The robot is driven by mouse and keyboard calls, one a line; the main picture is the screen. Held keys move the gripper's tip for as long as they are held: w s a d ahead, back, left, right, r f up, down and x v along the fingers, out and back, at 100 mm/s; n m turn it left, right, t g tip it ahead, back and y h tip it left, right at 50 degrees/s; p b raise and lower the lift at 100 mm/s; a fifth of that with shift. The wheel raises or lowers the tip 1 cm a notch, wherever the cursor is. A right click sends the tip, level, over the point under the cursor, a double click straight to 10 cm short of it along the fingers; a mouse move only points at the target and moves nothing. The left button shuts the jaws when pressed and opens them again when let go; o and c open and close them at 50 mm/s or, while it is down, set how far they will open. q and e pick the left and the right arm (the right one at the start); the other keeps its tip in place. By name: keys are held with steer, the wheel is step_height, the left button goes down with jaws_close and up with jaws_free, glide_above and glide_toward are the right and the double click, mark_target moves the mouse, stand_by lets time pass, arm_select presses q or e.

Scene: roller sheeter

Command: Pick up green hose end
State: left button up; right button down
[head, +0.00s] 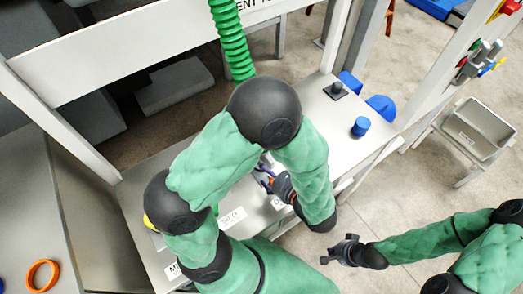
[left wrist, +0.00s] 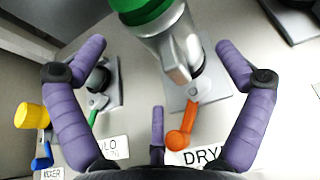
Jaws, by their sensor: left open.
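The green hose end shows in the left wrist view as a green collar (left wrist: 142,8) at the top, above a silver metal coupling (left wrist: 170,45). The coupling meets a grey plate with an orange lever, by the DRY label. My left gripper (left wrist: 160,48) is open, its purple fingers spread to either side of the coupling without visible contact. In the head view my left gripper (head: 268,178) is over the panel, and my arm hides the hose end. My right gripper (head: 340,250) looks open and empty, off the panel at lower right.
A coiled green hose (head: 231,38) hangs behind my left arm. In the wrist view, another fitting (left wrist: 98,82) with a green lever and a yellow part (left wrist: 30,117) stand at left.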

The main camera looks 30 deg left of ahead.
arm_select(q)
steer(key=shift+w+r+b+x, duration=0.15)
steer(key=shift+b+x, duration=0.2)
steer(key=shift+x, duration=0.55)
steer(key=shift+w+r+b+x, duration=0.1)
steer(key=shift+b+x, duration=0.3)
steer(key=shift+x, duration=0.45)
steer(key=shift+w+r+b+x, duration=0.15)
steer(key=shift+b+x, duration=0.2)
steer(key=shift+x, duration=0.55)
steer(key=shift+s, duration=0.1)
steer(key=c, duration=1.6)
steer(key=shift+r, duration=0.15)
